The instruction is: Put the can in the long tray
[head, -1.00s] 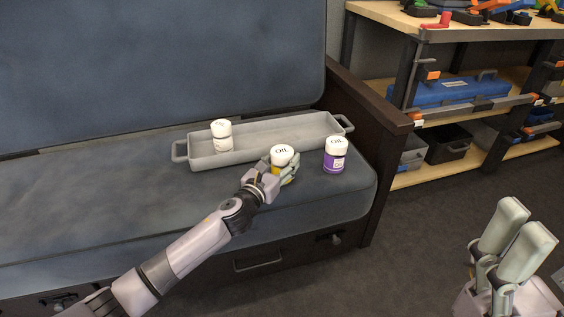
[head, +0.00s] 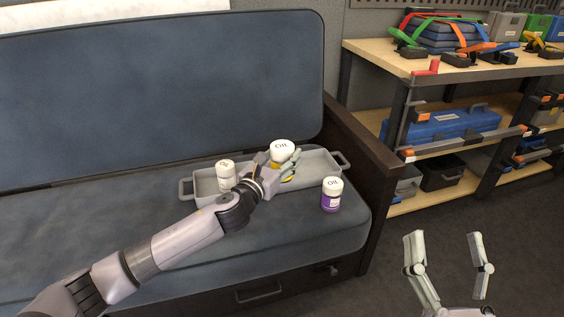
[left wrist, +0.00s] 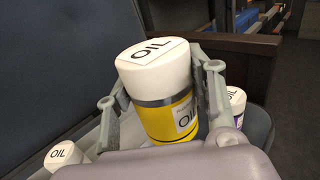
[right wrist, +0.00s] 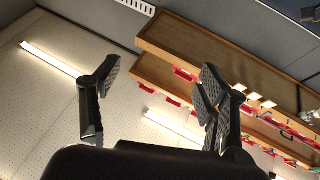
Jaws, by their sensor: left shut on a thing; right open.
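A yellow oil can with a white top (head: 282,150) is held in my left gripper (head: 280,172), which is shut on it. In the head view it overlaps the middle of the long grey tray (head: 325,160). In the left wrist view the yellow can (left wrist: 165,95) stands slightly tilted between the fingers (left wrist: 165,100). A white oil can (head: 226,175) stands in the left part of the tray. A purple oil can with a white top (head: 331,196) stands on the seat in front of the tray's right part. My right gripper (head: 448,262) is open and empty, away from the sofa.
The tray lies on a blue-grey sofa seat (head: 90,240) with a dark wooden armrest (head: 365,150) at its right. A shelf unit (head: 470,150) with tool cases stands further right. Open floor lies in front of it.

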